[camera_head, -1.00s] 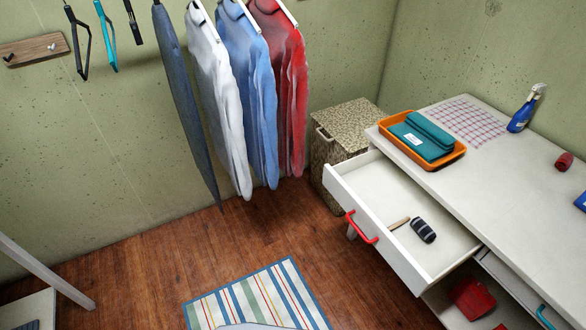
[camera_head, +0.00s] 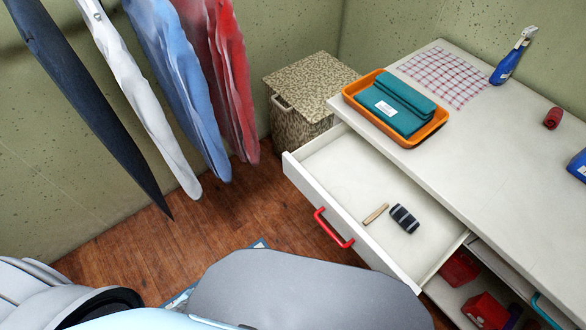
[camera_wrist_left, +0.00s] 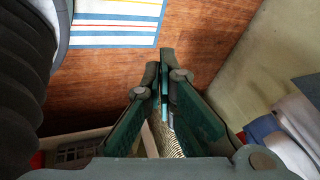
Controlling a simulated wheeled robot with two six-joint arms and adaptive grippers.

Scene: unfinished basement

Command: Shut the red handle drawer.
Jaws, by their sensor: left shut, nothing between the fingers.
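The drawer with the red handle (camera_head: 332,228) stands pulled out from the white table (camera_head: 478,152) in the head view. Inside the open drawer (camera_head: 345,178) lie a dark striped roll (camera_head: 404,218) and a small wooden piece (camera_head: 375,214). My left gripper (camera_wrist_left: 166,58) shows in the left wrist view, its fingers together with nothing between them, above the wooden floor. It is apart from the drawer. My right gripper is not in view.
On the table are an orange tray (camera_head: 357,104) with teal cloths, a checked cloth (camera_head: 447,77), and a blue spray bottle (camera_head: 507,64). A wicker hamper (camera_head: 297,125) stands behind the drawer. Clothes hang at the left. Red items sit below.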

